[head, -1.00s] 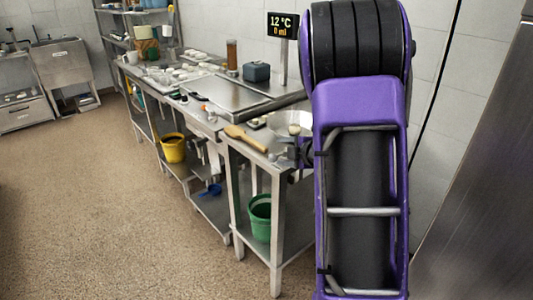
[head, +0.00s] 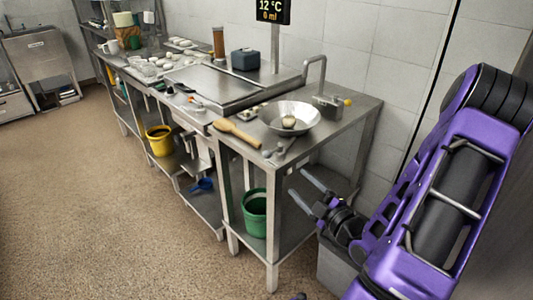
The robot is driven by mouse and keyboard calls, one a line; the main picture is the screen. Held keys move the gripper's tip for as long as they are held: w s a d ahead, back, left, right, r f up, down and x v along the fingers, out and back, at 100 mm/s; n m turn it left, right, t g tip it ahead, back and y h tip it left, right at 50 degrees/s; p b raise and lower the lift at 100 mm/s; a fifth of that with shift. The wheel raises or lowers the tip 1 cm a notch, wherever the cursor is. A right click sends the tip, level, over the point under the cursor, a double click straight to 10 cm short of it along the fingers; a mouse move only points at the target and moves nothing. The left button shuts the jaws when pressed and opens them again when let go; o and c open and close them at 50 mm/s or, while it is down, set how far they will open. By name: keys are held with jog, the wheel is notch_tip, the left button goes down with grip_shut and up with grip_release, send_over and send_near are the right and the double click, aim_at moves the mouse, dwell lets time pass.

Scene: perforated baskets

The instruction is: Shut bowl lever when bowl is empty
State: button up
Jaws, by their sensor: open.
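A shallow metal bowl (head: 268,118) sits on the right end of the steel counter. A small round beige thing (head: 289,122) shows in its middle; I cannot tell whether it lies loose or is part of the bowl. Behind it stands a grey fixture (head: 328,103) with a bent spout reaching over the bowl's side and a yellow knob (head: 348,102) on its right; no other lever is clear. My gripper (head: 297,182) is open and empty, below counter height by the counter's right front, apart from the bowl.
A display (head: 272,11) reads 12 °C and 0 ml. A green bucket (head: 255,212) stands on the lower shelf. The floor at left is clear.

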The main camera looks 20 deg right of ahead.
aim_at(268, 152)
jog(key=w, duration=0.5)
jog(key=w+a, duration=0.1)
jog(key=w, duration=0.5)
jog(key=w+a, duration=0.1)
jog(key=w, duration=0.4)
jog(key=shift+w+a, duration=0.25)
jog(key=shift+w, duration=0.1)
grip_shut()
